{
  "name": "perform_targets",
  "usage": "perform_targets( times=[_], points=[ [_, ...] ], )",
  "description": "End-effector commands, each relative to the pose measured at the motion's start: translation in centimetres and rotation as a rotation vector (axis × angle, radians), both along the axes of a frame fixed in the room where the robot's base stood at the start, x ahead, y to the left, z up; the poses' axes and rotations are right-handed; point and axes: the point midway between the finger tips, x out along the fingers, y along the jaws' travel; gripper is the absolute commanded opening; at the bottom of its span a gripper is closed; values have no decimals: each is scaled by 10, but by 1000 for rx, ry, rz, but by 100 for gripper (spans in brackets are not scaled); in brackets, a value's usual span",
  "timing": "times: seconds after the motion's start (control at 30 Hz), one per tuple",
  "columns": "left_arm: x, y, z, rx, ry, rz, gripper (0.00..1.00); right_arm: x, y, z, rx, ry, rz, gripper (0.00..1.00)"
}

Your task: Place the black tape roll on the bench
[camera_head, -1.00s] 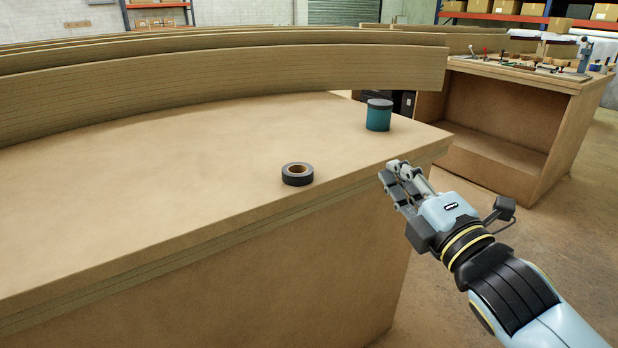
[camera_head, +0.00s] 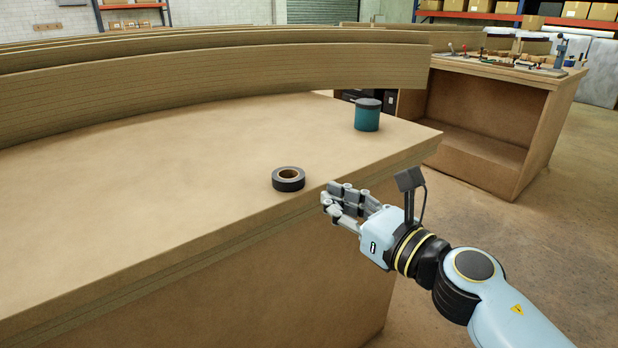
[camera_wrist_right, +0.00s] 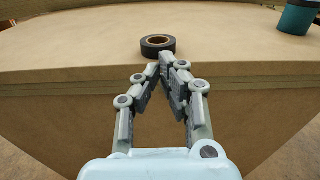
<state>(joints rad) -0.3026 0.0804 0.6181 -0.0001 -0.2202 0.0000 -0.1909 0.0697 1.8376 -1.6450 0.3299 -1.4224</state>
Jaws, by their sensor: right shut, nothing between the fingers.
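The black tape roll (camera_head: 288,179) lies flat on the bench (camera_head: 180,190), near its front edge, with its tan core facing up. My right gripper (camera_head: 328,198) is shut and empty, just right of the roll and at the bench's front edge, apart from the roll. In the right wrist view the roll (camera_wrist_right: 158,45) sits just beyond the closed fingertips (camera_wrist_right: 162,62), which hide a little of its lower side. My left gripper does not show in any view.
A teal canister (camera_head: 367,115) with a dark lid stands on the bench behind the roll, near the right corner. A long curved laminated beam (camera_head: 220,70) runs along the bench's back. A second workbench (camera_head: 490,120) with tools stands at right.

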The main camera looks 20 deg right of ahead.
Motion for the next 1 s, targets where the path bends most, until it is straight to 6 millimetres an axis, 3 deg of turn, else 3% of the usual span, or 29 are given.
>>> perform_targets(
  times=[0.1,0.3,0.5,0.87,1.0],
  points=[
    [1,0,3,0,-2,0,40,25,9,2,3,-2,-1,0],
    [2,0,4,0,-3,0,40,52,18,0,2,1,-1,0],
    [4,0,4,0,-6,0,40,63,22,-1,2,2,-1,0],
    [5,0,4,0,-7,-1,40,65,23,-1,2,2,-1,0],
    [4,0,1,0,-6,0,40,87,30,0,3,-1,-2,0]
  ],
)
